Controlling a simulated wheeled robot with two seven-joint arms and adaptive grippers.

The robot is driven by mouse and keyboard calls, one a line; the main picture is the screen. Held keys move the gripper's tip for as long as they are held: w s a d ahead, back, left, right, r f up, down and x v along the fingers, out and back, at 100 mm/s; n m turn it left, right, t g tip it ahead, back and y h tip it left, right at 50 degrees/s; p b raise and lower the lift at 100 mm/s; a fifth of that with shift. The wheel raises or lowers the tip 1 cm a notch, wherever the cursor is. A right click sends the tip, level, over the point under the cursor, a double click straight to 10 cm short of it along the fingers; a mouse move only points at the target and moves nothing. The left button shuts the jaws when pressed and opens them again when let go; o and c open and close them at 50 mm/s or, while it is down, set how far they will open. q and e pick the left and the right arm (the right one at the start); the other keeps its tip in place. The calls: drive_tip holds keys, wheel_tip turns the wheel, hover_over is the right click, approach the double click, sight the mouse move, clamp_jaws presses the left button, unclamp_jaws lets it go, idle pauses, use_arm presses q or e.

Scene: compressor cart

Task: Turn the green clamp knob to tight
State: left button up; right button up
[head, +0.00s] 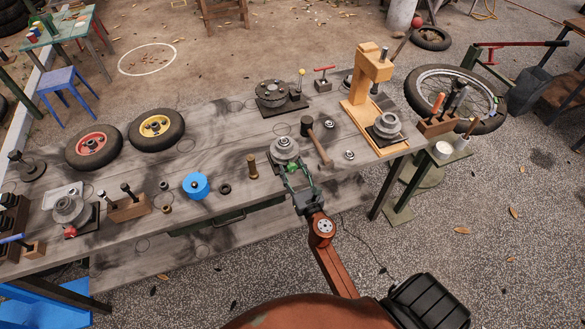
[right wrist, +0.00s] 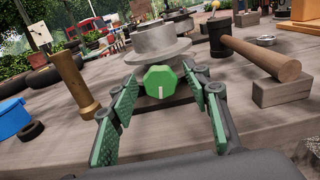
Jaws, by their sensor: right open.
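The green clamp knob (right wrist: 160,81) faces me in the right wrist view, with a white line pointing down on its face. It sits on the front of a grey round metal fixture (right wrist: 162,43), which stands near the table's front edge in the head view (head: 285,149). My right gripper (right wrist: 161,92) is open, its green-padded fingers on either side of the knob, with visible gaps. In the head view, my right gripper (head: 297,179) reaches the fixture from the front and largely hides the knob. My left gripper is not in view.
A wooden mallet (head: 317,140) lies right of the fixture. A brass cylinder (head: 252,166) and a blue round container (head: 196,185) stand to its left on the grey table (head: 225,130). A wooden press (head: 365,90) stands at the right end.

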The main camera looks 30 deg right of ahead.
drive_tip(key=shift+w+d, duration=0.1)
drive_tip(key=shift+w, duration=0.15)
drive_tip(key=c, duration=1.2)
drive_tip(key=shift+o, duration=0.2)
